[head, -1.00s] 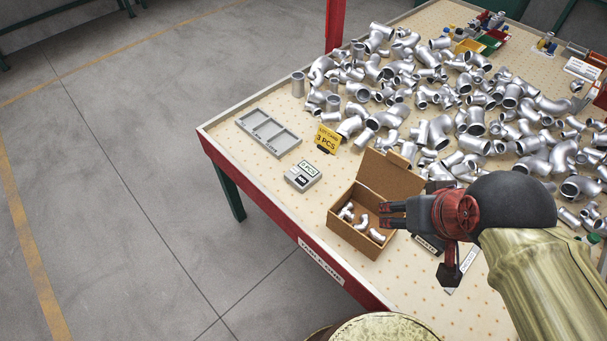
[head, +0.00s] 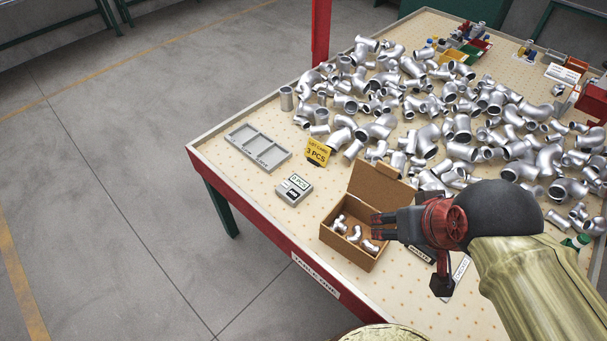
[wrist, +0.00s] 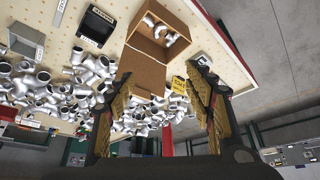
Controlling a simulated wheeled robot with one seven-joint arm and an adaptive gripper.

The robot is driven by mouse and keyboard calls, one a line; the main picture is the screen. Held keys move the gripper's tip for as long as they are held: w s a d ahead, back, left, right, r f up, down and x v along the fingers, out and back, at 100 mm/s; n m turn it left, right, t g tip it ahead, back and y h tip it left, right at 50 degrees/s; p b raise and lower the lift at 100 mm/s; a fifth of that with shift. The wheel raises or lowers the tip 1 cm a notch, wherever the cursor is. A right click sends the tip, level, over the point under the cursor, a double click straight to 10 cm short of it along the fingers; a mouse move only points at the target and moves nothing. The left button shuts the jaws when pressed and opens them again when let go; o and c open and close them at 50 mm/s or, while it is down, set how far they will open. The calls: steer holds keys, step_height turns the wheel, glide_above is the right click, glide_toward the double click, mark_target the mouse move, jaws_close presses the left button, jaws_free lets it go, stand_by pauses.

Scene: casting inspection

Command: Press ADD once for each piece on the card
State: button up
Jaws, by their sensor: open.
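The yellow lot card (head: 318,153) stands on the table and reads 3 PCS. In front of it lies the grey counter (head: 293,189), whose small display appears to read 0 PCS; its button label is too small to read. My gripper (head: 378,226) is open and empty over the right side of the open cardboard box, to the right of the counter and apart from it. In the wrist view, my gripper's fingers (wrist: 163,85) are spread wide, with the yellow card (wrist: 178,84) showing between them.
The open cardboard box (head: 333,241) holds several small silver fittings. A grey sectioned tray (head: 258,148) lies behind the counter, to its left. A heap of silver pipe fittings (head: 430,135) covers the table's middle. The table (head: 240,190) is bare around the counter's left and front.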

steer(key=shift+c, duration=1.2)
steer(key=c, duration=1.1)
jaws_close()
stand_by(0.3)
